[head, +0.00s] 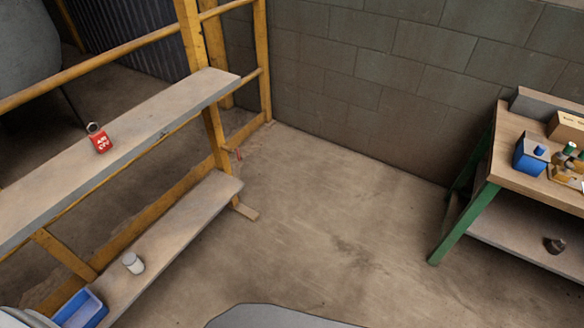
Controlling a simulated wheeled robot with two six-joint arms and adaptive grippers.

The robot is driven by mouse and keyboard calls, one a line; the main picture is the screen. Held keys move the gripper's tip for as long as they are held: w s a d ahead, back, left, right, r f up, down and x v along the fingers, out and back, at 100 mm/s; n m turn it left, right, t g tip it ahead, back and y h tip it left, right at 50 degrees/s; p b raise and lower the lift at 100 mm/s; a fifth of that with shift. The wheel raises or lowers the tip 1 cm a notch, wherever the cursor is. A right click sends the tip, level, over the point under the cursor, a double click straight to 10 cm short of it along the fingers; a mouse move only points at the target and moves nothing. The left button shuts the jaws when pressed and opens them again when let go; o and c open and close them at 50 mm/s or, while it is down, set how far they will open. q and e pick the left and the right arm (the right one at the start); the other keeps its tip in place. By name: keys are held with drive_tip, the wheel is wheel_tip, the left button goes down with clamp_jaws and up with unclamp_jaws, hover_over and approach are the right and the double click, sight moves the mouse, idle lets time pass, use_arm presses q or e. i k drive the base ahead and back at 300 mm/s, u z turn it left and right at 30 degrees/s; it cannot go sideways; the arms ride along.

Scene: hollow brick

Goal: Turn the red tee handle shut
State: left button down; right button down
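No other tee handle is clear in the head view. Neither of my grippers is in view.
A red padlock (102,143) with white lettering lies on the upper shelf (160,110). The lower shelf (185,222) holds a white jar (133,263) and a blue bin (80,310). A green-legged workbench (520,150) stands right. The floor (320,220) between is clear.

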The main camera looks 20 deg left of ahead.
sight(237, 152)
drive_tip(key=z, duration=0.35)
drive_tip(key=i, duration=2.5)
drive_tip(key=u, duration=1.15)
drive_tip(key=i, duration=0.75)
drive_tip(key=u, duration=1.25)
drive_tip(key=i, duration=0.5)
drive_tip(key=u, duration=0.45)
